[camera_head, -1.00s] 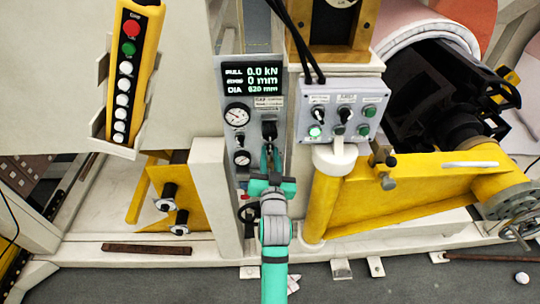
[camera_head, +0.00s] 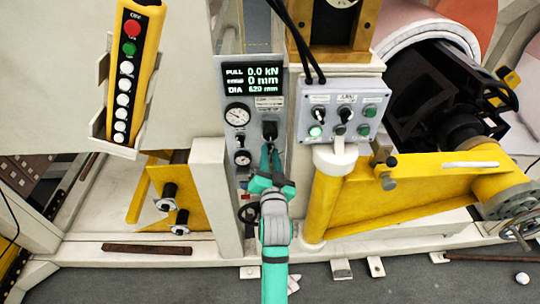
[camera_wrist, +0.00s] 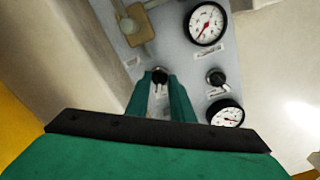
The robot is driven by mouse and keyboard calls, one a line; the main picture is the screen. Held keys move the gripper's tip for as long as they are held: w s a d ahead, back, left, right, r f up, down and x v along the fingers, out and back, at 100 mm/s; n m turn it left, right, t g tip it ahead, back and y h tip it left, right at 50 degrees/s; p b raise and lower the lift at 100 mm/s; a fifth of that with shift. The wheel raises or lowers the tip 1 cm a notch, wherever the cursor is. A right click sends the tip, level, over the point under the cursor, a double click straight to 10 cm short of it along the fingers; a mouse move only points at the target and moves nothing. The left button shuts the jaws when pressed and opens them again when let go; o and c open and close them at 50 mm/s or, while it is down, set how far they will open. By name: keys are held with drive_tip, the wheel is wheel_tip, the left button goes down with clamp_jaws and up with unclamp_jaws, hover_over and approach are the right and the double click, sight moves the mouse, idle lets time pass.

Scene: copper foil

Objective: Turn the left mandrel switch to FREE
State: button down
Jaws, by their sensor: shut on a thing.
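My gripper (camera_head: 268,152) reaches up to the grey instrument panel (camera_head: 253,170), just below a black block-shaped part. In the wrist view, my green fingers (camera_wrist: 161,85) are closed around a small black switch (camera_wrist: 160,75) on that panel, one finger on each side. The fingers hide part of the switch. Its label and set position are too small to read. A second black switch (camera_wrist: 217,78) sits apart from the fingers, between two round gauges.
A grey control box (camera_head: 342,112) with switches and green lamps is to the right, above a yellow arm (camera_head: 430,195). A digital display (camera_head: 252,80) is above the gauges. A yellow button pendant (camera_head: 130,70) hangs at left. Beige posts flank the panel closely.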

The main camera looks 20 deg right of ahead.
drive_tip(key=c, duration=1.9)
unclamp_jaws()
drive_tip(key=v, duration=1)
drive_tip(key=shift+s, duration=0.35)
drive_tip(key=shift+a+r, duration=0.1)
drive_tip(key=s+a+f+n+g+y, duration=0.1)
drive_tip(key=s+a+f+n, duration=0.2)
drive_tip(key=s+a+f, duration=0.4)
drive_tip(key=s+a+f+n+y, duration=0.2)
drive_tip(key=s+f, duration=0.3)
drive_tip(key=s, duration=0.3)
drive_tip(key=s+a+f+n+y, duration=0.1)
drive_tip(key=s+a, duration=0.3)
drive_tip(key=s, duration=0.6)
drive_tip(key=s+a+n+g+y, duration=0.1)
drive_tip(key=s+a+n, duration=0.2)
drive_tip(key=s, duration=0.7)
drive_tip(key=shift+a+f, duration=0.35)
drive_tip(key=shift+a, duration=0.1)
